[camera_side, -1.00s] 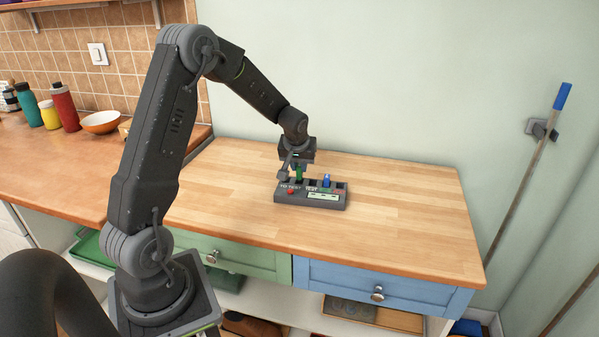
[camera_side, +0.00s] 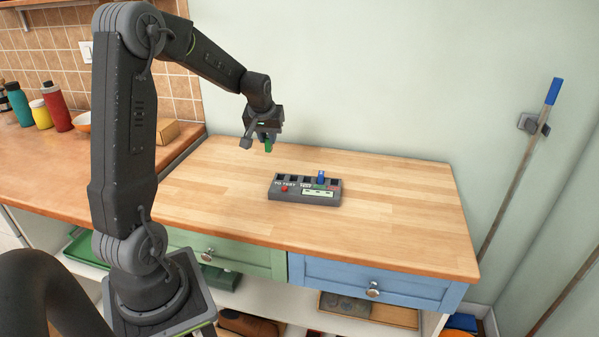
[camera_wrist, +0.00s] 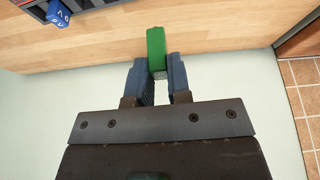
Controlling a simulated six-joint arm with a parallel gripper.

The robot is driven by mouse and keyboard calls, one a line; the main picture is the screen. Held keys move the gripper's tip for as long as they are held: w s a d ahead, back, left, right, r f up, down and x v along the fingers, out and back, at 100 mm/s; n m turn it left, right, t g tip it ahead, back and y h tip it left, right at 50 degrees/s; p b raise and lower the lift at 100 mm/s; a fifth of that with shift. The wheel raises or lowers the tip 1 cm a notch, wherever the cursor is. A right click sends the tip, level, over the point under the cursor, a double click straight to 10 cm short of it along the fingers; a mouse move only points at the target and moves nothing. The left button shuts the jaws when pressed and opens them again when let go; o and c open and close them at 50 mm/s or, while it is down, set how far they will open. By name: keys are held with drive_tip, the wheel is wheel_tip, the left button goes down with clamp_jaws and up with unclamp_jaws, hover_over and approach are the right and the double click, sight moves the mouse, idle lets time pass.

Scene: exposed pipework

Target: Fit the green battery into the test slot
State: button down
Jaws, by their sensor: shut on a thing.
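The green battery (camera_side: 268,146) is held in my gripper (camera_side: 265,136), in the air above the wooden worktop and up and left of the tester. In the wrist view the green battery (camera_wrist: 156,48) sticks out between the two blue fingers of my gripper (camera_wrist: 161,68), which are shut on it. The dark grey tester (camera_side: 288,195) stands on the worktop with labelled sections, "TO TEST" at left and a "TEST" label near the middle. A blue battery (camera_side: 320,177) stands upright in a slot right of the middle. The slot under the test label is too small to judge clearly.
The wooden worktop (camera_side: 400,220) is clear around the tester. A pale wall stands behind it. Bottles (camera_side: 57,106) and a cardboard box (camera_side: 180,131) are on the left counter. A blue-ended pole (camera_side: 520,170) leans at the right wall.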

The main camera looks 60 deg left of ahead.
drive_tip(key=w+d+f, duration=0.2)
drive_tip(key=w, duration=0.1)
drive_tip(key=w+d+f, duration=0.2)
drive_tip(key=w, duration=0.1)
drive_tip(key=w+d+f, duration=0.2)
drive_tip(key=shift+w+d+f, duration=0.15)
drive_tip(key=shift+w+f, duration=0.2)
drive_tip(key=shift+w, duration=0.05)
drive_tip(key=shift+f, duration=1.95)
drive_tip(key=shift+f, duration=0.1)
drive_tip(key=c, duration=1.4)
unclamp_jaws()
drive_tip(key=shift+o, duration=0.2)
